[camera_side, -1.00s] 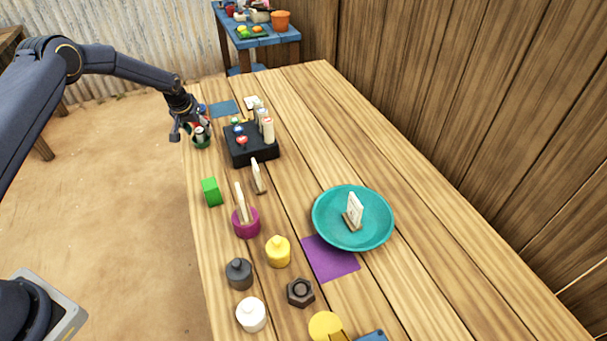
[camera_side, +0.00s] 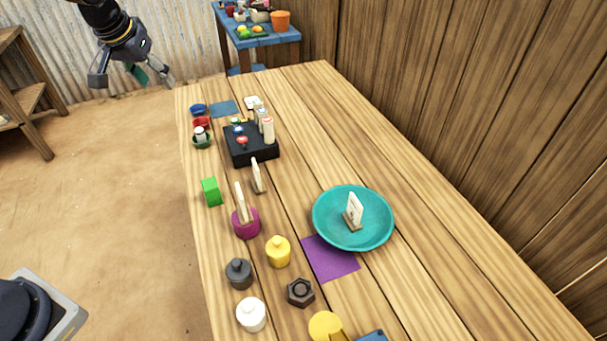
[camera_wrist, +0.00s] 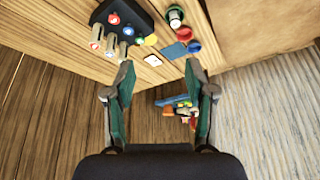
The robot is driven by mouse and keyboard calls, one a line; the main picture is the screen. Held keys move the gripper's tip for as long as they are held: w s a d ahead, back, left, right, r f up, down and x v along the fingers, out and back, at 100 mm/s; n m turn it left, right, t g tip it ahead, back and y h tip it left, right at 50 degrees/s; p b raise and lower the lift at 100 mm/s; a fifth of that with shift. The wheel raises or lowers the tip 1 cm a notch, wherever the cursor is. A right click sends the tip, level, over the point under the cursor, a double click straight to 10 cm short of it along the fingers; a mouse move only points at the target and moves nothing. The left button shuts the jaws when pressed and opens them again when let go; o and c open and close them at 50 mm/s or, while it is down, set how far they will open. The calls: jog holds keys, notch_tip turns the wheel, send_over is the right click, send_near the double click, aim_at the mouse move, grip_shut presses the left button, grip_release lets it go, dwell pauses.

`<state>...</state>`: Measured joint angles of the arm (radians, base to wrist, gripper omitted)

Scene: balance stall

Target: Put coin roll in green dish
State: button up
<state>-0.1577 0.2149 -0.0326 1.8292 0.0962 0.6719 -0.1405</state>
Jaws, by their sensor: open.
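The coin roll (camera_side: 200,132), a short pale cylinder with a dark band, stands upright inside the small green dish (camera_side: 202,145) at the table's left edge. In the wrist view the coin roll (camera_wrist: 175,14) shows at the top, with the green dish (camera_wrist: 178,26) around it. My gripper (camera_side: 133,80) is open and empty, raised well above and away from the dish, beyond the table's far left corner. In the wrist view both fingers of my gripper (camera_wrist: 160,68) are spread with nothing between them.
A red dish (camera_side: 201,122) and a blue dish (camera_side: 198,109) stand behind the green dish. A teal bowl (camera_side: 325,228) sits farther right. A blue side table (camera_side: 268,40) stands behind.

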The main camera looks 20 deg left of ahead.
jog(key=s+d+r+m, duration=0.1)
jog(key=s+d+r, duration=0.1)
jog(key=s, duration=1.1)
jog(key=s+d+r+m+h, duration=0.1)
jog(key=s+d, duration=0.4)
jog(key=s, duration=0.7)
jog(key=shift+s+r+t, duration=0.35)
jog(key=shift+s+t, duration=0.05)
